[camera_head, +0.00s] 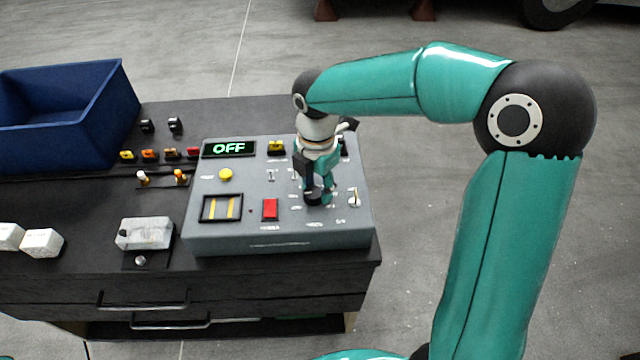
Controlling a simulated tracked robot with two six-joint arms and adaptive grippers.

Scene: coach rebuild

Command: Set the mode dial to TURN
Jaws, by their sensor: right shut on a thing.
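The grey control box (230,235) stands on the dark bench top. Its display (229,149) reads OFF in green. My right gripper (317,196) reaches down from above onto the right half of the panel. It is shut on a dark round knob, the mode dial (313,198), which the fingers largely cover. The dial's pointer direction and the small labels around it cannot be read. My left gripper is not in view.
The panel also carries a red switch (270,209), a yellow button (225,174) and a pale knob (355,197). A blue bin (60,110) stands back left. White blocks (42,243) and a clear-covered box (145,233) lie left of the panel.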

